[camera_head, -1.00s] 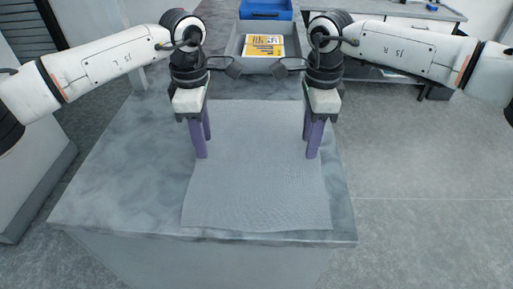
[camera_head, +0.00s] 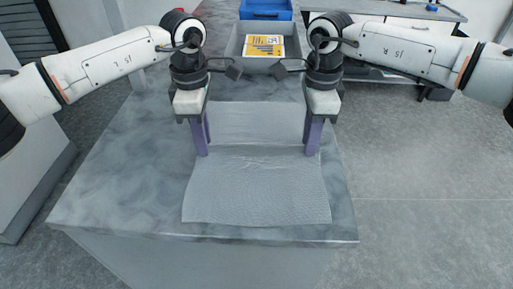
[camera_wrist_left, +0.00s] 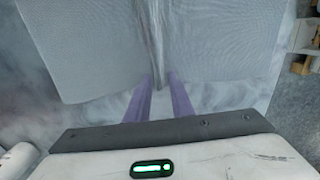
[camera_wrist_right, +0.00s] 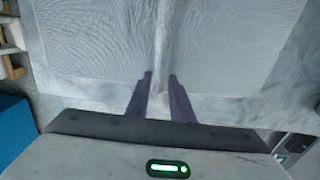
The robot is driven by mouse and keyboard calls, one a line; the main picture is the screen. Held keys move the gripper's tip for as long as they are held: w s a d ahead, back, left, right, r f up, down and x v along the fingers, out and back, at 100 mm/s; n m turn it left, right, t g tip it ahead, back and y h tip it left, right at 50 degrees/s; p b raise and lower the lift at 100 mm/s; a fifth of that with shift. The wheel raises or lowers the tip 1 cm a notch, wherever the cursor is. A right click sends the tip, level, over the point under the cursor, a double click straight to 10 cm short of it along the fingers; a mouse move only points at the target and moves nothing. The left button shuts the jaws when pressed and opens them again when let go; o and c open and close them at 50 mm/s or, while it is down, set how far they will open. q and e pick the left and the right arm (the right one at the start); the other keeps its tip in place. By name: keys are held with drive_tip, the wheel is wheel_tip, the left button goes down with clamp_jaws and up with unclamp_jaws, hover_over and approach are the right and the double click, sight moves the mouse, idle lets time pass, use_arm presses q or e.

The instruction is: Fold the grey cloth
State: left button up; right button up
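The grey cloth (camera_head: 255,190) lies on the marble-patterned table, with a raised, wrinkled ridge running across it between my grippers. My left gripper (camera_head: 204,152) is at the ridge's left end, and my right gripper (camera_head: 312,152) is at its right end. In the left wrist view the purple fingers (camera_wrist_left: 161,76) are close together with the pinched cloth (camera_wrist_left: 215,40) between them. The right wrist view shows the same, with the fingers (camera_wrist_right: 160,76) on either side of the bunched cloth (camera_wrist_right: 225,40). The finger tips are partly hidden by the cloth.
The table (camera_head: 120,180) is bare to the left of the cloth, with a narrow bare strip at its right and front edges. A grey tray (camera_head: 233,46) holding a yellow-and-white printed item (camera_head: 263,46) stands at the back. A blue bin (camera_head: 266,10) is behind it.

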use_arm(q)
drive_tip(key=shift+f, duration=0.15)
clamp_jaws()
use_arm(e)
drive_tip(key=shift+f, duration=0.1)
clamp_jaws()
